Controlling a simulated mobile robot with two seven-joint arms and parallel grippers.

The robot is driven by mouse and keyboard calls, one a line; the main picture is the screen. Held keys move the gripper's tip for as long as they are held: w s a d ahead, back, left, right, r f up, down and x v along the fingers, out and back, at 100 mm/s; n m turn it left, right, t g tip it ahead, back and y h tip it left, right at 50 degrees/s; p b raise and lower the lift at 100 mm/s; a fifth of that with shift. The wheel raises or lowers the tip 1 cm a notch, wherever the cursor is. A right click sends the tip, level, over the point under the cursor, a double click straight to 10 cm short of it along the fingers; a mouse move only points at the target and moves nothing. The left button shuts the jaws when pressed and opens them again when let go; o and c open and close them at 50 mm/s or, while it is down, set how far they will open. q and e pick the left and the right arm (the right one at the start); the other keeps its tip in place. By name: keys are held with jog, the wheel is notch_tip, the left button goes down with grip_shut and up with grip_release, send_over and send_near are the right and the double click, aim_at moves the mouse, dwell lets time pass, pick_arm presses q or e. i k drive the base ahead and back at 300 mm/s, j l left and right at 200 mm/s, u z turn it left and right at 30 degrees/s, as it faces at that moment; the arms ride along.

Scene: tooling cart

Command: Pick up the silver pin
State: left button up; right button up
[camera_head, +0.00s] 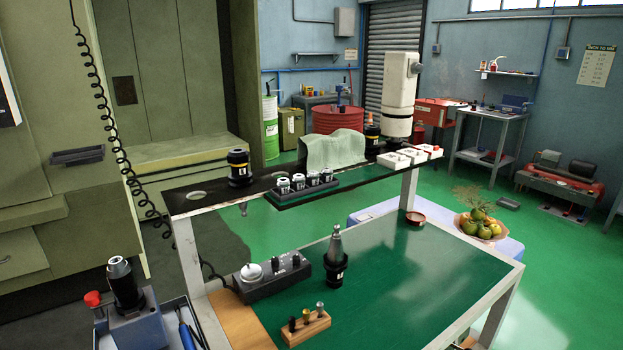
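A small wooden block (308,329) stands near the front left of the green cart top. Several small pins stand upright in it in a row. The pin at its right end looks silver (320,307), a brass-coloured pin (306,316) is in the middle, and a dark pin (292,324) is at the left. The pins are small, so their lower ends are hidden in the block. Neither my left nor my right gripper is in view.
Behind the block are a black control box (272,279) with a round knob and a black tool holder (336,262) with a silver taper. A raised shelf (215,196) with tools crosses the back. The right part of the green top (430,265) is clear.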

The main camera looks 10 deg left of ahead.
aim_at(319, 306)
jog(key=u, duration=1.35)
jog(key=l+z, duration=0.1)
jog(key=z, duration=0.25)
jog(key=l+z, duration=0.1)
jog(key=z, duration=0.25)
jog(key=k+l+z, duration=0.1)
jog(key=z, duration=0.2)
jog(key=j, duration=0.45)
jog(key=k+j, duration=0.15)
jog(key=j, duration=0.7)
jog(key=k+z, duration=0.05)
